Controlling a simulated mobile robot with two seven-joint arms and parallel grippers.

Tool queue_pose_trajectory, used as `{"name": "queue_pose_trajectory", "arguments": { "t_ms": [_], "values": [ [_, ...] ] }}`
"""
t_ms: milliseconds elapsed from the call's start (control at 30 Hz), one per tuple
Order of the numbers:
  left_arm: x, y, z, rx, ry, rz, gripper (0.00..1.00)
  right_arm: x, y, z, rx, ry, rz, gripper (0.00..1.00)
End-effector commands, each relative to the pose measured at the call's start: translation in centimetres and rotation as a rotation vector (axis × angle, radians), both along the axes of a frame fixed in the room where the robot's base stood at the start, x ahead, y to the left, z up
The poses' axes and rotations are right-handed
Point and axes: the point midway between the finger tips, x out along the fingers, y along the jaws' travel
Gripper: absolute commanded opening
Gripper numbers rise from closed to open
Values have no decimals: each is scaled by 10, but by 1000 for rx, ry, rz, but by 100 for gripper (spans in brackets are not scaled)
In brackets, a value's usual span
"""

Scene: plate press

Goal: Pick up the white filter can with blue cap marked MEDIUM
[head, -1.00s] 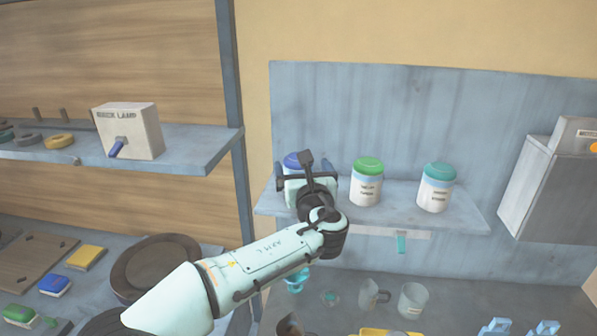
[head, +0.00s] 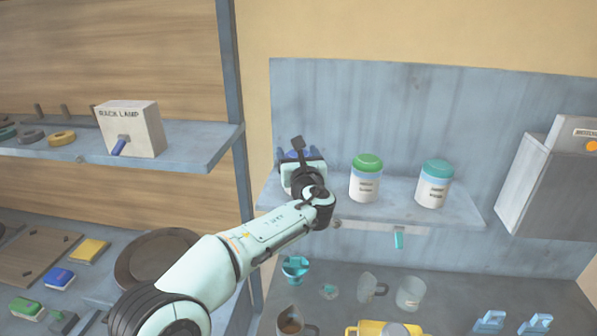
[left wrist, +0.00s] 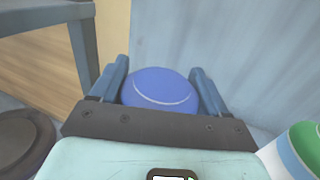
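The blue-capped can (head: 299,155) stands at the left end of the wall shelf, mostly hidden behind my left gripper (head: 303,165). Its label cannot be read. In the left wrist view its round blue cap (left wrist: 160,90) sits between the two fingers of my left gripper (left wrist: 160,82), close to the palm. The fingers lie along both sides of the cap with no clear gap; I cannot tell whether they press on the can. My right gripper is not in view.
A green-capped can (head: 366,178) and a teal-capped can (head: 433,184) stand to the right on the same shelf (head: 400,212). A rack lamp box (head: 130,130) is on the left shelf. Clear cups (head: 411,293) and a yellow item (head: 383,328) are below.

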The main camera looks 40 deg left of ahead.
Motion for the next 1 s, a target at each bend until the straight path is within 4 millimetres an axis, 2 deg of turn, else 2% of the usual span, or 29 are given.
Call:
{"name": "queue_pose_trajectory", "arguments": {
  "t_ms": [333, 533, 667, 933, 1000],
  "values": [
    [0, 0, 2, -1, -1, 0, 35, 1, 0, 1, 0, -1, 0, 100],
    [0, 0, 20, -1, -5, 0, 35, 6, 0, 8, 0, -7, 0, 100],
    [0, 0, 47, -1, -10, 0, 35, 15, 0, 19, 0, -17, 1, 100],
    [1, -1, 127, -2, -17, -1, 35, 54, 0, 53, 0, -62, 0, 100],
    [0, -1, 146, -2, -17, -1, 35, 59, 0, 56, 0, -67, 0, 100]
  ]
}}
